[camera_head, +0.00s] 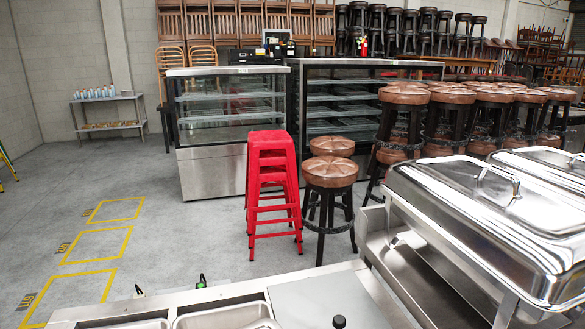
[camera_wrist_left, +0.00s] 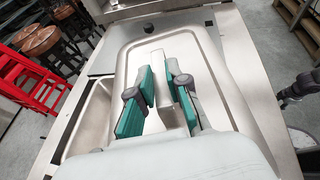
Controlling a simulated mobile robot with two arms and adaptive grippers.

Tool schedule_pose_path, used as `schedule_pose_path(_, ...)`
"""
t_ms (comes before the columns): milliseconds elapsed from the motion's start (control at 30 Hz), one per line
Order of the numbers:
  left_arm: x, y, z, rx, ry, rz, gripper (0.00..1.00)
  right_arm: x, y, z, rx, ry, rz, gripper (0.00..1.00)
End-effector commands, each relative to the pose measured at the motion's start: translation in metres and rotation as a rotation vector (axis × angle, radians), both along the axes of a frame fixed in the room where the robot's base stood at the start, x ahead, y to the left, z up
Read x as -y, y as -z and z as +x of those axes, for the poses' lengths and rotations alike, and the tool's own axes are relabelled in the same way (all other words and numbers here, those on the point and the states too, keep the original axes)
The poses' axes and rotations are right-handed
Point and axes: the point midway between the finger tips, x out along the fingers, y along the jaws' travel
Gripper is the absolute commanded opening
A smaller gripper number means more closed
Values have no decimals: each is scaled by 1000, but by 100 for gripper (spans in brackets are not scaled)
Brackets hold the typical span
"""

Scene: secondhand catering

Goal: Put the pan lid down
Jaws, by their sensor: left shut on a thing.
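My left gripper (camera_wrist_left: 163,78), with green pads, shows in the left wrist view. It is shut on a narrow pale metal handle (camera_wrist_left: 157,58) between its fingers. The handle appears to belong to the pan lid (camera_wrist_left: 210,62), a broad rectangular steel lid with rounded corners and a stepped rim. The lid lies under the gripper and fills the middle of that view. The gripper and wrist hide its near part, and I cannot tell if it touches the counter. Neither the left gripper nor this lid can be made out in the head view. My right gripper is not recognisable.
Open steel pan wells (camera_head: 228,317) are set in the counter beside a flat grey cover (camera_head: 325,296) with a black knob (camera_head: 338,321). A closed chafing dish (camera_head: 490,215) stands at right. Red stools (camera_head: 270,185) and brown-topped stools (camera_head: 330,175) stand beyond. Floor at left is clear.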

Motion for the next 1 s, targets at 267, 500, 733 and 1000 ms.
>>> schedule_pose_path(267,-48,-15,-32,14,-97,31,0,-3,0,0,-1,1,3,40)
schedule_pose_path(500,-50,-17,-34,16,-103,32,0,-2,0,0,-1,1,3,40)
schedule_pose_path(733,-50,-19,-33,20,-106,25,0,-2,0,0,-1,1,3,40)
schedule_pose_path(1000,-50,-17,-34,16,-103,31,0,1,0,-1,-1,0,-1,40)
